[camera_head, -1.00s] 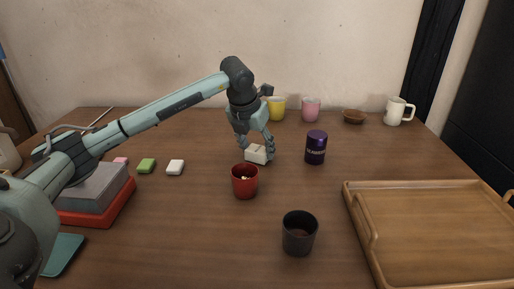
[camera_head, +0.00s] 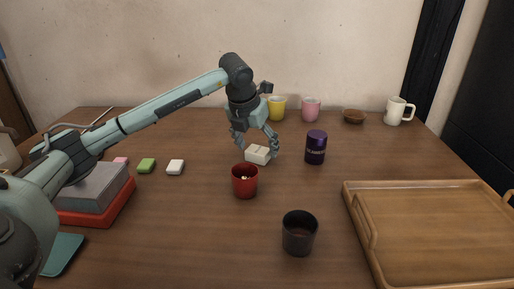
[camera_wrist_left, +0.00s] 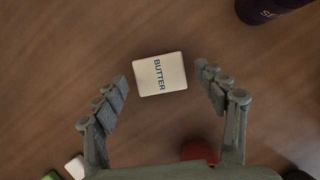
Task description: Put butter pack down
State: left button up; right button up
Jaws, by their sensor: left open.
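The butter pack (camera_head: 257,155) is a small whitish block on the wooden table, behind the red cup. In the left wrist view the butter pack (camera_wrist_left: 160,74) lies flat with its "BUTTER" label up. My left gripper (camera_head: 256,143) is open just above it. In the wrist view the fingers of my left gripper (camera_wrist_left: 161,85) stand apart on either side of the pack, with a gap at each side. My right gripper is not in view.
A red cup (camera_head: 245,181) stands just in front of the pack, and a dark purple can (camera_head: 316,147) to its right. A dark cup (camera_head: 299,233) is nearer. A wooden tray (camera_head: 362,218) fills the right side. Yellow (camera_head: 277,109) and pink (camera_head: 311,110) cups stand behind.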

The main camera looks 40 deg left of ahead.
pick_arm(q)
jog(key=v, duration=1.1)
